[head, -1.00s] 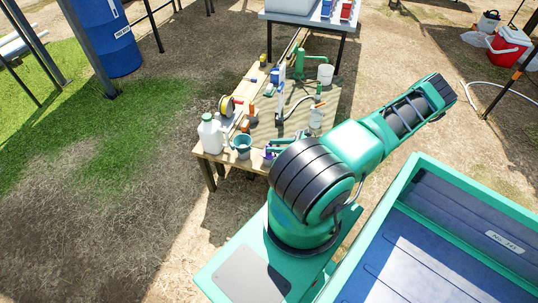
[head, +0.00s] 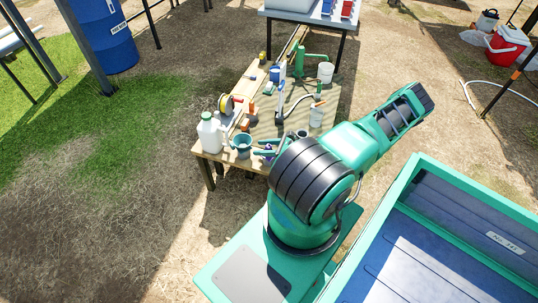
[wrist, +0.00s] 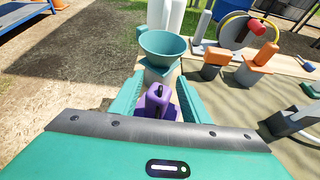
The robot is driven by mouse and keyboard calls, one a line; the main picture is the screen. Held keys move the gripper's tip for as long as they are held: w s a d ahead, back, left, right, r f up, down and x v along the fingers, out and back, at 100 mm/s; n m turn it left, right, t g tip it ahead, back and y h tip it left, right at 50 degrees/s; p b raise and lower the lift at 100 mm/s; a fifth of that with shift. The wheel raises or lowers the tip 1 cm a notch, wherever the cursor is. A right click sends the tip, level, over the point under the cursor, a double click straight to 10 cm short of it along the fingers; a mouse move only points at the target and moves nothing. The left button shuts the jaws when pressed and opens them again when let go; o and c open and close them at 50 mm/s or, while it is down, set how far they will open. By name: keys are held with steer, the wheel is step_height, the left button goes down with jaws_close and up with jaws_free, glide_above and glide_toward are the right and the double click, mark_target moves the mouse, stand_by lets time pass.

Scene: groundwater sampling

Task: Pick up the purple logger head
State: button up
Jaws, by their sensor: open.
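The purple logger head (wrist: 157,101) shows in the wrist view, low in the middle, between the two fingers of my gripper (wrist: 158,97). The gripper is open, with one teal finger on each side of it. I cannot tell whether either finger touches it.
A teal funnel-shaped cup (wrist: 162,46) stands just beyond the logger head. A white jug (head: 209,133) is at the table's left corner. A reel (head: 226,104), orange-handled tools and a white cup (head: 316,116) share the wooden table (head: 213,156).

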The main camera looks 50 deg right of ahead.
steer(key=shift+s+r, duration=0.1)
steer(key=shift+r, duration=0.1)
steer(key=shift+c, duration=0.7)
steer(key=shift+r, duration=0.1)
jaws_close()
steer(key=shift+r, duration=0.15)
